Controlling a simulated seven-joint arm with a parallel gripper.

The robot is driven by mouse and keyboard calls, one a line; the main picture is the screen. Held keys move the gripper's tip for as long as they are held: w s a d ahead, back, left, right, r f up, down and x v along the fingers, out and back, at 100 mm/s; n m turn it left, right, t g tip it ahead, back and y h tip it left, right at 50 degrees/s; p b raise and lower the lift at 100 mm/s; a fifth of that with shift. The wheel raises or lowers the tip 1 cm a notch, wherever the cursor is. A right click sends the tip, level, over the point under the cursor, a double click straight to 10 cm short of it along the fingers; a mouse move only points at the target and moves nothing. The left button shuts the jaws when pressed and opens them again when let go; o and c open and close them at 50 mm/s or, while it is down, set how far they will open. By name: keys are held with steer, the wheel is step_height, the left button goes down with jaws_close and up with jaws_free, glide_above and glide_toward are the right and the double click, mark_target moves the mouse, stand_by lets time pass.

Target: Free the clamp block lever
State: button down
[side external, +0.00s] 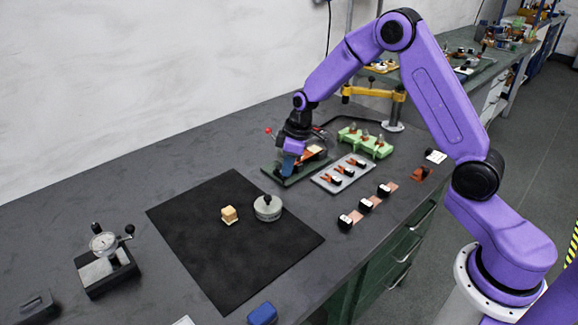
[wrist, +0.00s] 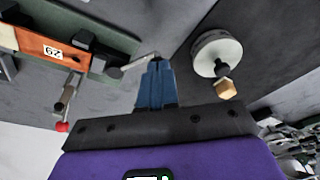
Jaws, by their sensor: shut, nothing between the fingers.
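The clamp block (side external: 307,170) is a dark green base holding an orange-brown piece, on the bench beyond the black mat. In the wrist view its green body (wrist: 100,62) is at upper left, with the orange piece (wrist: 38,46) labelled 29. A grey lever arm (wrist: 128,69) sticks out from its end towards my fingertips. A rod with a red knob (wrist: 62,126) stands off its side; the knob also shows in the side view (side external: 268,130). My gripper (side external: 287,173) is shut and empty; its blue fingertips (wrist: 155,64) are beside the lever arm's end. I cannot tell whether they touch.
A black mat (side external: 190,245) carries a round grey weight (side external: 267,208) with a black knob and a small wooden block (side external: 229,214). A grey tray (side external: 325,182) and a green rack (side external: 352,138) stand right of the clamp block. A dial gauge stand (side external: 104,255) is at left.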

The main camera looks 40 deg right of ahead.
steer(key=shift+w+a+f, duration=0.1)
steer(key=shift+w+a, duration=0.15)
steer(key=shift+a, duration=0.3)
steer(key=shift+w+a+f, duration=0.1)
steer(key=shift+w+a, duration=0.15)
steer(key=shift+a, duration=0.25)
stand_by(3.0)
stand_by(0.4)
steer(key=s+d+v, duration=0.1)
steer(key=v, duration=0.5)
steer(key=s+v, duration=0.1)
steer(key=v, duration=0.5)
steer(key=shift+s+d, duration=0.3)
steer(key=shift+d, duration=0.1)
